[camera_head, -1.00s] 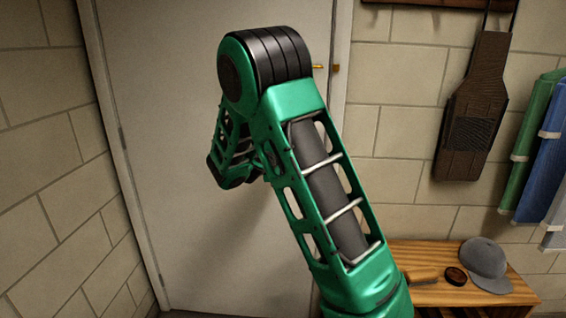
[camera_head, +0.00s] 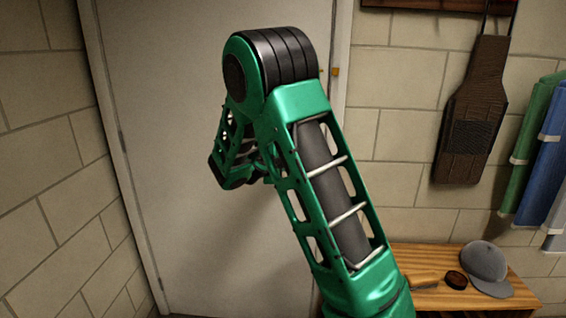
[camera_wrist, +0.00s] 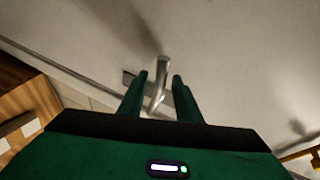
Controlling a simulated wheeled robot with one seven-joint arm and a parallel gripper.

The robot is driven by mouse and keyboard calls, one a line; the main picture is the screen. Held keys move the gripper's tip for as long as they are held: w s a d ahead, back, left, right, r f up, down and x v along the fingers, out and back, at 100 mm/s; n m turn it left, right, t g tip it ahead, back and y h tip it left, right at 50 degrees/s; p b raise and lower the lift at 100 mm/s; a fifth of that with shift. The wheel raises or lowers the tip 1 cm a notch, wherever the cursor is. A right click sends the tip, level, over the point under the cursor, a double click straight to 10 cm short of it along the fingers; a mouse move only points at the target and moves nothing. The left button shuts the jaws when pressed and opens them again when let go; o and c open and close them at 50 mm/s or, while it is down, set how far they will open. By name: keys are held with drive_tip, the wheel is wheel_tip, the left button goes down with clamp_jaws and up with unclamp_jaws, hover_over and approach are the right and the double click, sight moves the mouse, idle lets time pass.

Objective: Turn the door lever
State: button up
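The white door (camera_head: 170,120) fills the left and middle of the head view, behind my green arm. In the head view the lever and my gripper are hidden behind my arm.
A wooden bench (camera_head: 425,298) with a grey cap (camera_head: 485,265), a brush (camera_head: 415,279) and a small dark round item (camera_head: 457,279) stands right of the door. A dark brown hanging item (camera_head: 473,120) and green and blue cloths (camera_head: 545,160) hang on the block wall.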

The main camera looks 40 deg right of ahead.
drive_tip(key=v, duration=1)
drive_tip(key=shift+a, duration=0.3)
drive_tip(key=shift+s, duration=0.15)
drive_tip(key=s+d+f+n+g+y, duration=0.3)
drive_tip(key=s+n, duration=0.1)
drive_tip(key=s, duration=0.5)
drive_tip(key=s+d+f+n+g+y, duration=0.2)
drive_tip(key=s+d+f+n+g, duration=0.1)
drive_tip(key=s, duration=0.7)
drive_tip(key=s+a+n+g+y, duration=0.1)
drive_tip(key=s+a+n+y, duration=0.3)
drive_tip(key=s+n, duration=0.3)
drive_tip(key=s+a+f+n+y, duration=0.1)
drive_tip(key=s+a+n+y, duration=0.2)
drive_tip(key=s+a+n, duration=0.4)
drive_tip(key=s, duration=0.6)
drive_tip(key=shift+s+f+g+y, duration=0.25)
drive_tip(key=shift+s+g+y, duration=0.1)
drive_tip(key=shift+g+y, duration=0.05)
